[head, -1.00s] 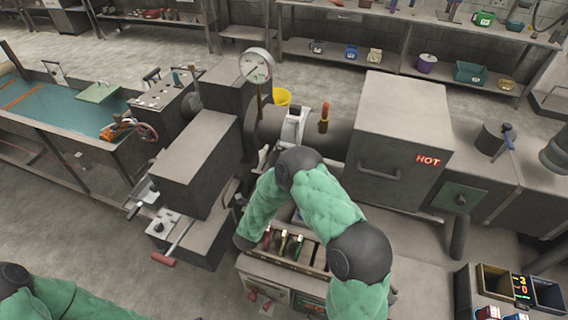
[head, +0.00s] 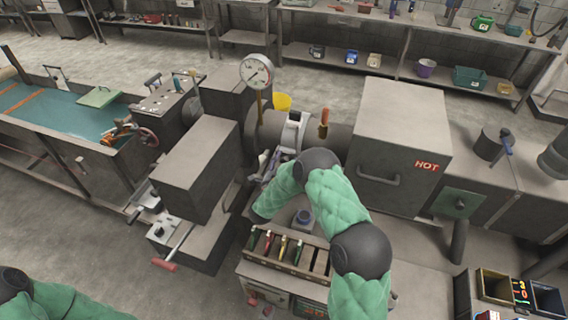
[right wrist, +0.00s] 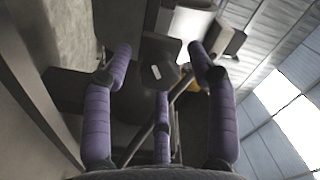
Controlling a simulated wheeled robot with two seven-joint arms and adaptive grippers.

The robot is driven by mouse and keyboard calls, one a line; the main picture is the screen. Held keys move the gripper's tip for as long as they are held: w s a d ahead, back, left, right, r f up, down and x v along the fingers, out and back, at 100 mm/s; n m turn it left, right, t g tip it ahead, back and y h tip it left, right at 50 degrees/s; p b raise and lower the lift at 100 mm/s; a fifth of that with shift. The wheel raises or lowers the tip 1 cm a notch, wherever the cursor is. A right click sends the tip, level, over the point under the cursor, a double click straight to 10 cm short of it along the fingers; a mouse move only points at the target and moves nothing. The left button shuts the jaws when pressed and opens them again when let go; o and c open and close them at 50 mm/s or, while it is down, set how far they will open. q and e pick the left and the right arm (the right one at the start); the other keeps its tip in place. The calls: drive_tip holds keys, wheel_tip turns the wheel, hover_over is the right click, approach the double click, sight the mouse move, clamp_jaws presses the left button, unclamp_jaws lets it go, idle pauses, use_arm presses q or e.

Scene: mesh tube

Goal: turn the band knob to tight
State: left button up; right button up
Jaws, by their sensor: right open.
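I cannot make out the band knob for certain. A pale grey band-like piece (head: 292,132) sits around the dark barrel (head: 340,138) between the machine block and the box marked HOT. My right gripper (head: 268,167) is just below and left of that piece, partly hidden by my green arm. In the right wrist view its purple fingers (right wrist: 160,62) are spread, with nothing held between them. A dark part with a small pale rectangle (right wrist: 156,72) shows beyond the fingers; I cannot tell if it is the knob. My left arm shows at the bottom left, its gripper out of the picture.
An orange-handled lever (head: 324,122) stands on the barrel, left of the HOT box (head: 399,140). A round gauge (head: 257,71) stands above the machine. A rack (head: 274,270) of coloured-handled tools is below my right arm. A red-handled bar (head: 165,264) juts out left.

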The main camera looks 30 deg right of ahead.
drive_tip(key=c, duration=1.2)
drive_tip(key=shift+o, duration=0.2)
